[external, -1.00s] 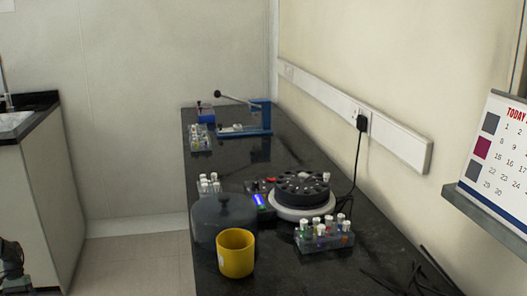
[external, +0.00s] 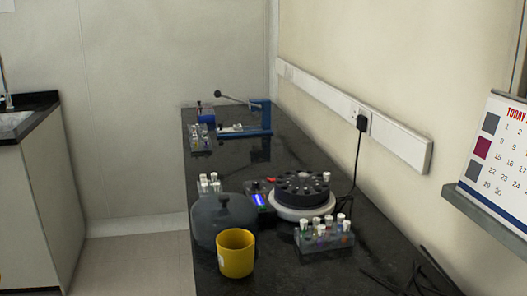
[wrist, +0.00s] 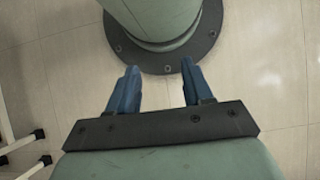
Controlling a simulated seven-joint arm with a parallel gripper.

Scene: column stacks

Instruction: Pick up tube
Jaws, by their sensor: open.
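Several white-capped tubes stand in a clear rack (external: 324,238) at the front right of the dark bench. More tubes stand in a second rack (external: 209,184) behind the grey lid and in a third rack (external: 200,140) farther back. One white-capped tube (external: 326,178) sticks up at the right edge of the black centrifuge rotor (external: 300,185). My gripper (wrist: 157,88) shows only in the wrist view. Its two blue fingers are apart with nothing between them, above the tiled floor and beside my round base. No tube shows in the wrist view.
A yellow cup (external: 236,254) stands at the bench front beside a grey lid (external: 222,216). A blue lever device (external: 250,122) is at the back. A black cable (external: 357,165) runs down from the wall socket. Dark thin strips lie at the front right.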

